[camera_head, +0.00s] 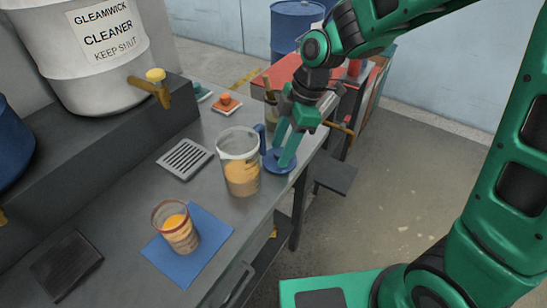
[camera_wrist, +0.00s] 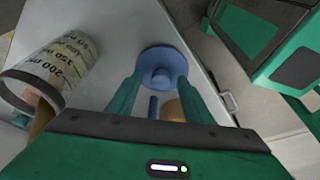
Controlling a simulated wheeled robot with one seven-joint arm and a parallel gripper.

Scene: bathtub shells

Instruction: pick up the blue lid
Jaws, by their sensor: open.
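The blue lid (camera_head: 272,166) is a flat round disc lying on the grey bench near its right edge, just right of the large beaker. In the wrist view the lid (camera_wrist: 162,56) shows a round knob in its middle. My gripper (camera_head: 284,150) is just above the lid, pointing down, with green fingers. In the wrist view my gripper (camera_wrist: 160,84) has its fingers apart on either side of the near part of the lid, with nothing held. One finger hides part of the lid in the head view, where contact cannot be told.
A beaker (camera_head: 240,150) with orange contents stands close left of the lid. An orange-filled cup (camera_head: 177,229) stands on a blue mat (camera_head: 208,246). A slotted grey plate (camera_head: 184,159) lies behind. A white cleaner drum (camera_head: 92,65) stands on a raised shelf. Open floor lies right of the bench.

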